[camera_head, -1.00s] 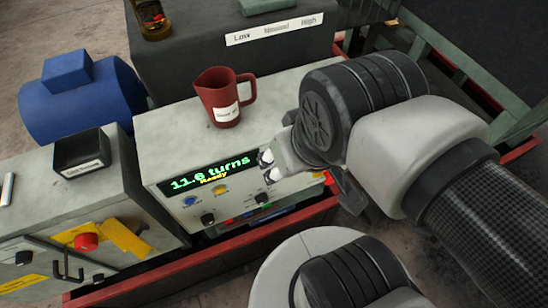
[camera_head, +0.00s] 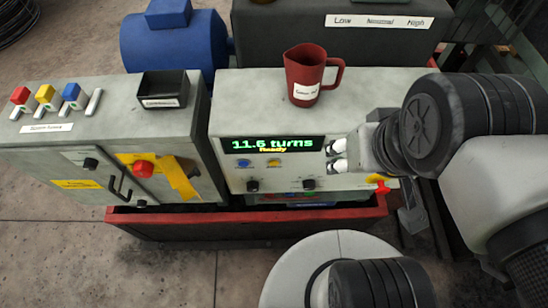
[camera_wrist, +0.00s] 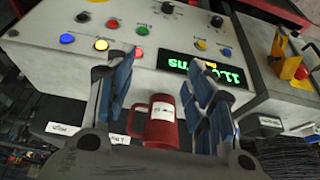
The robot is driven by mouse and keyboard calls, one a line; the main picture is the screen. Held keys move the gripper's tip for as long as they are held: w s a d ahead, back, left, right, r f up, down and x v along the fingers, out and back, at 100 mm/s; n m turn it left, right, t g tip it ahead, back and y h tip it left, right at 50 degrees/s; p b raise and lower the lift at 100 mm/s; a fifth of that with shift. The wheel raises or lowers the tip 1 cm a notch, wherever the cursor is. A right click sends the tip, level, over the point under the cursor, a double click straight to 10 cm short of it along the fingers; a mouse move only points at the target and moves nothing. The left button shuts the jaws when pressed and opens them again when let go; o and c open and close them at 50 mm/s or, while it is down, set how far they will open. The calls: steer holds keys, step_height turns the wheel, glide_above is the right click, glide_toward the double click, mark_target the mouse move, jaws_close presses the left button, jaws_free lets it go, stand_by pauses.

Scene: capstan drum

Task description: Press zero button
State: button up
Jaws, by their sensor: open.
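The control panel (camera_head: 288,199) is the grey front of a box. Its green display (camera_head: 272,144) reads "11.6 turns" with "Ready" below. A blue button (camera_head: 243,163) and a yellow button (camera_head: 274,163) sit below the display, and their labels are too small to read. The wrist view shows more lit buttons, including another blue one (camera_wrist: 67,38), another yellow one (camera_wrist: 101,44), a red one (camera_wrist: 113,23) and a green one (camera_wrist: 142,29). I cannot tell which is zero. My gripper (camera_head: 337,155) is open and empty just before the panel, right of the display, with blue-padded fingers (camera_wrist: 160,66) apart.
A red mug (camera_head: 307,76) stands on the box top above the panel. Black knobs (camera_head: 252,186) sit low on the panel. To the left, a grey cabinet (camera_head: 110,120) carries a black tray (camera_head: 162,91) and a red button (camera_head: 144,168). A blue motor (camera_head: 172,45) stands behind.

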steer(key=shift+c, duration=0.5)
jaws_close()
stand_by(1.4)
